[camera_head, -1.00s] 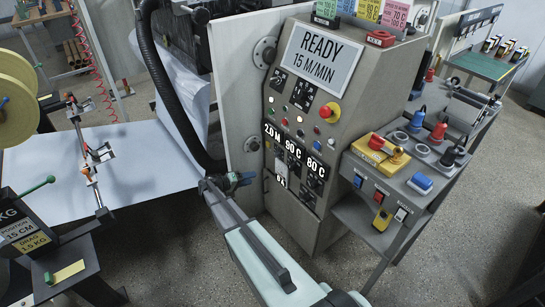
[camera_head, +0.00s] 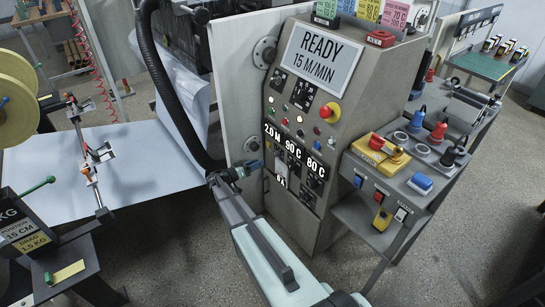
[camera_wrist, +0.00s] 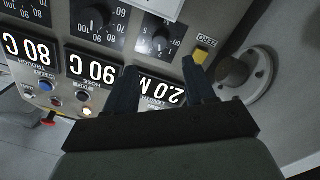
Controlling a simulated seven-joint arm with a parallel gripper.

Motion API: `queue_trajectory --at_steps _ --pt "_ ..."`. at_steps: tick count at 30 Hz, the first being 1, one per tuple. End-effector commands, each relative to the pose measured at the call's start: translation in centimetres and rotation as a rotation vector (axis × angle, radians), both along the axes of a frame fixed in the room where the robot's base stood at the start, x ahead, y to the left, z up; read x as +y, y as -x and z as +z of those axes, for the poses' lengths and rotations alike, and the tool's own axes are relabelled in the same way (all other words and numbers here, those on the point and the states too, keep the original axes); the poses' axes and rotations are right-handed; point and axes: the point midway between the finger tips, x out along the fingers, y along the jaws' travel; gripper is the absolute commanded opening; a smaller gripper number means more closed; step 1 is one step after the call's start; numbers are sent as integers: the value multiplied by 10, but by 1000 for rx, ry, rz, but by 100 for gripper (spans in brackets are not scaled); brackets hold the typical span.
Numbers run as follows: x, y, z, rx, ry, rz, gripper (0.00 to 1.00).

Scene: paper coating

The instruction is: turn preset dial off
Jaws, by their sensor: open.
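The machine's control panel (camera_head: 297,140) carries several dark dials and lit readouts. In the wrist view, upside down, a black dial (camera_wrist: 160,42) with a pale pointer mark lies just ahead of the fingers, beside the "2.0 M" length readout (camera_wrist: 165,92). No readable label says which dial is the preset one. My gripper (camera_head: 250,167) is at the panel's lower left; it also shows in the wrist view (camera_wrist: 159,65). Its two fingers are apart with nothing between them, and the dial lies beyond their tips. I cannot tell whether they touch the panel. The gripper hides part of it in the head view.
Another dial (camera_wrist: 92,20) sits beside it above the "90 C" readout (camera_wrist: 92,68). A yellow zero button (camera_wrist: 201,54) is near the right finger. A round flange (camera_wrist: 240,72) stands out at the right. A black hose (camera_head: 165,90) hangs left of the panel.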

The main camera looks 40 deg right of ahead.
Motion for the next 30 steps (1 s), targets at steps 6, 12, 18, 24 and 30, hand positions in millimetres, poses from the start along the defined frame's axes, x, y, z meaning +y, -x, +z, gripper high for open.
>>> queue_trajectory --at_steps 6,12,18,24,30 --pt "-41 2 0 1 0 -2 54" --pt "-71 3 0 1 0 -1 54" --pt "-89 4 0 2 0 -1 54" --pt "-95 4 0 2 -1 1 54" --pt "-95 4 0 2 -1 1 54"
